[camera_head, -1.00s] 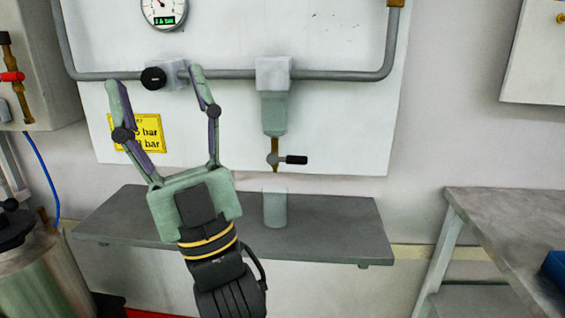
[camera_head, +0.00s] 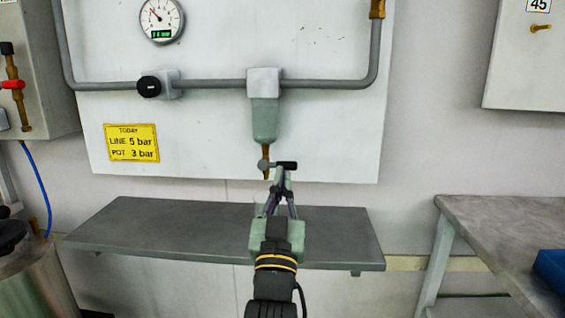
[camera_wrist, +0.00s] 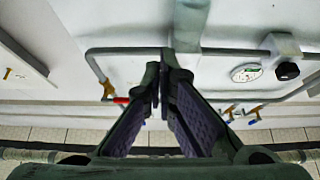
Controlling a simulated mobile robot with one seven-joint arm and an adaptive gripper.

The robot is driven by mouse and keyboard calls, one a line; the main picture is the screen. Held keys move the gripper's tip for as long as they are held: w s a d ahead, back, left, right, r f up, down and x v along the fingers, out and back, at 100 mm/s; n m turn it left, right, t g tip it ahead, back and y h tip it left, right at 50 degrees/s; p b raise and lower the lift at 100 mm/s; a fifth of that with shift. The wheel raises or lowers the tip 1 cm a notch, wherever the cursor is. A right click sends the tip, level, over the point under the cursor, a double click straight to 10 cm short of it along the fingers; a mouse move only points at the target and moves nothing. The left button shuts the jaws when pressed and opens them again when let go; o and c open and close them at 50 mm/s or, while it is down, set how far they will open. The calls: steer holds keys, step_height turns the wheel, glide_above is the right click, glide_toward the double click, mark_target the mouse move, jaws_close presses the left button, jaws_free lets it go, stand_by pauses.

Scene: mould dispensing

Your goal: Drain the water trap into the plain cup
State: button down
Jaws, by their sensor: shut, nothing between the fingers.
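The water trap (camera_head: 265,118) is a grey-green bowl under a pale block on the pipe. A brass drain stem (camera_head: 266,175) hangs below it, with a black lever handle (camera_head: 286,165) pointing right, level. My gripper (camera_head: 280,173) is shut and empty, its tips just under the lever in the picture; whether they touch it I cannot tell. In the wrist view my closed fingertips (camera_wrist: 165,62) show beside the trap (camera_wrist: 190,22), and the lever is not visible.
The grey shelf (camera_head: 165,225) is clear to the left of my gripper. A gauge (camera_head: 161,20), a black regulator knob (camera_head: 149,87) and a yellow sign (camera_head: 131,143) are on the panel. A workbench (camera_head: 500,225) stands at right, a metal tank (camera_head: 35,275) at lower left.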

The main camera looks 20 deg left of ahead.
step_height(320, 180, up, 6)
steer(key=f+p, duration=0.1)
steer(key=p, duration=0.3)
glide_above(286, 162)
steer(key=s+d, duration=0.1)
steer(key=s, duration=0.3)
steer(key=shift+w+f, duration=0.2)
steer(key=shift+f, duration=0.45)
steer(key=shift+w+f, duration=0.25)
steer(key=shift+f, duration=0.35)
steer(key=shift+w+f, duration=0.2)
steer(key=shift+f, duration=0.45)
steer(key=shift+f+b, duration=0.15)
steer(key=shift+b, duration=0.45)
